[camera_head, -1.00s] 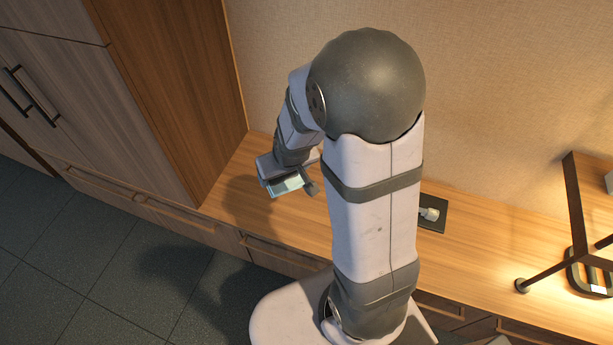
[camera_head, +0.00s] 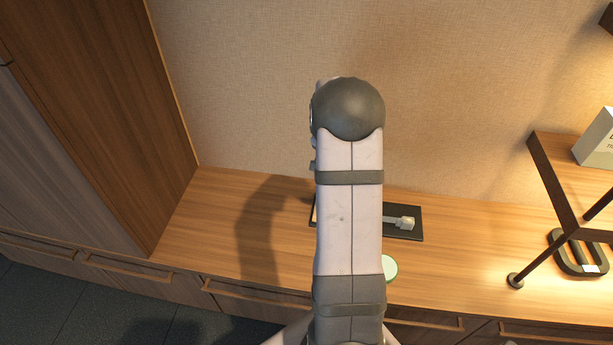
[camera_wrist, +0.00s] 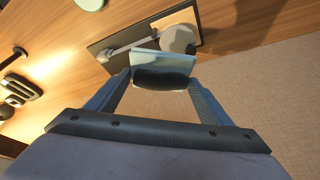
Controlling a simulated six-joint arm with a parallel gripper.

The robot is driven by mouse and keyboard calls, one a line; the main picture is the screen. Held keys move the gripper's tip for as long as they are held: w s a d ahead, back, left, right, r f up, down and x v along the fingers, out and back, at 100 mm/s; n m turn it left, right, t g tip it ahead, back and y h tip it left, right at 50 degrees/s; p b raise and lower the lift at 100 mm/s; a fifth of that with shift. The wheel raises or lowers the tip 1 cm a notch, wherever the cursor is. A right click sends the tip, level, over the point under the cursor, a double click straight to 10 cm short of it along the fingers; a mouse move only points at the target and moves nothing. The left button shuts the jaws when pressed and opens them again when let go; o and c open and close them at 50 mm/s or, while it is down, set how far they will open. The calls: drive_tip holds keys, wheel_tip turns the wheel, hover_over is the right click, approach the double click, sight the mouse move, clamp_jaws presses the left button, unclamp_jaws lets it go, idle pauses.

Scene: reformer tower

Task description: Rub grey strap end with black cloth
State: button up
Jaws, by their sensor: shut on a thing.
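My gripper (camera_wrist: 160,90) is shut on a small piece with a black rounded part, which I take for the black cloth (camera_wrist: 163,78), and a pale bluish part above it. A grey strap (camera_wrist: 130,47) lies across a dark mat on the counter, with a pale blocky end (camera_wrist: 103,57); this end also shows in the head view (camera_head: 405,222). A round grey thing (camera_wrist: 179,38) lies at the other side, partly behind the held piece. I cannot tell whether the held piece touches it. In the head view my arm hides the gripper and the mat's middle.
The dark mat (camera_head: 413,232) lies on the wooden counter (camera_head: 460,240) near the wall. A pale green round thing (camera_head: 391,268) is in front of it. A dark-framed stand (camera_head: 556,185) and a dark looped object (camera_head: 580,258) are at right. The counter's left part is clear.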

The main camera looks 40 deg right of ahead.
drive_tip(key=s+d+f+m+g+b, duration=0.3)
drive_tip(key=s+d+f+m+b, duration=0.35)
drive_tip(key=d, duration=0.55)
drive_tip(key=m+g+b, duration=0.1)
drive_tip(key=m, duration=0.4)
hover_over(407, 220)
drive_tip(key=w, duration=0.1)
wheel_tip(407, 220, down, 5)
drive_tip(key=shift+y, duration=0.4)
drive_tip(key=shift+a+f+b, duration=0.25)
drive_tip(key=shift+f+b, duration=0.8)
drive_tip(key=shift+f, duration=0.65)
drive_tip(key=shift+a+f+b, duration=0.2)
drive_tip(key=shift+f+b, duration=0.85)
drive_tip(key=shift+f, duration=0.6)
drive_tip(key=shift+s+d+f, duration=0.55)
drive_tip(key=shift+c, duration=0.4)
drive_tip(key=shift+s+d, duration=0.8)
drive_tip(key=shift+s+d+r+p, duration=0.1)
drive_tip(key=shift+r+p, duration=0.15)
drive_tip(key=shift+p, duration=0.4)
drive_tip(key=shift+w+a+f+b, duration=0.3)
drive_tip(key=shift+w+a+b, duration=0.05)
drive_tip(key=shift+w, duration=0.05)
drive_tip(key=shift+w+a, duration=1.05)
drive_tip(key=shift+a, duration=0.05)
wheel_tip(407, 220, up, 8)
drive_tip(key=p, duration=0.3)
drive_tip(key=shift+r+p, duration=0.15)
drive_tip(key=shift+p, duration=0.2)
